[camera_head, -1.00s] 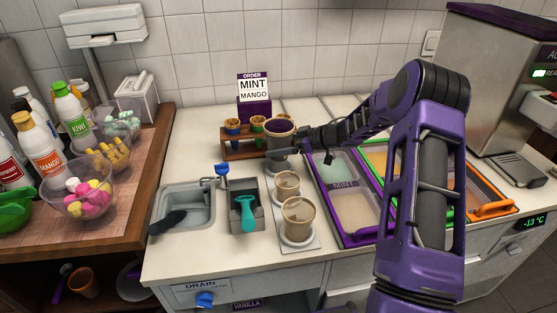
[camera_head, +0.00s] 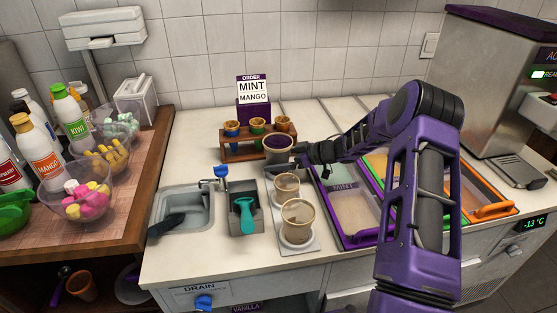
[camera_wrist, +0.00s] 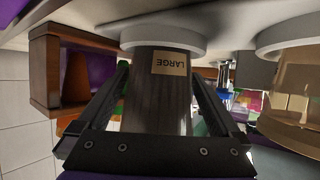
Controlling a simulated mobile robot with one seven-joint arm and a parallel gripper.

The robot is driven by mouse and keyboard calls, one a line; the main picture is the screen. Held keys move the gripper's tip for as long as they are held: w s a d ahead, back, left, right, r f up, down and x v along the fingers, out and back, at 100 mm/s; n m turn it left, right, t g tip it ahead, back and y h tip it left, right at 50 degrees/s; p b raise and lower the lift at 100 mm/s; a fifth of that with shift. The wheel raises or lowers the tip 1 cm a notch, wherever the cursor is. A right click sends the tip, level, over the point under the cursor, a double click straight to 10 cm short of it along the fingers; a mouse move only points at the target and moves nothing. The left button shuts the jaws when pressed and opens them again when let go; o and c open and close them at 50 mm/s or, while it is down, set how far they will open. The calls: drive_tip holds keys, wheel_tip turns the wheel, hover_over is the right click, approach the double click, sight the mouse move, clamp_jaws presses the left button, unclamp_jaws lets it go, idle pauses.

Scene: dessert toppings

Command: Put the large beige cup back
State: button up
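The large cup (camera_head: 278,153) has a pale rim, a dark inside and a beige "LARGE" label. It is between the fingers of my gripper (camera_head: 303,151), at the back end of the pale cup stand (camera_head: 313,240). In the wrist view, which is upside down, my gripper (camera_wrist: 163,110) is shut on the dark-looking large cup (camera_wrist: 160,105). Its base is at a white ring (camera_wrist: 163,35); I cannot tell whether it touches. Two translucent beige cups, a smaller one (camera_head: 286,187) and a bigger-looking one (camera_head: 297,222), stand in front on the stand.
A wooden rack (camera_head: 238,152) with several small cones stands just behind left, with the order sign (camera_head: 253,90) behind it. The sink (camera_head: 184,208) and a teal scoop (camera_head: 245,213) are left.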

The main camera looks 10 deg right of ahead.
drive_tip(key=shift+r, duration=0.25)
drive_tip(key=v, duration=1.2)
drive_tip(key=shift+f, duration=0.1)
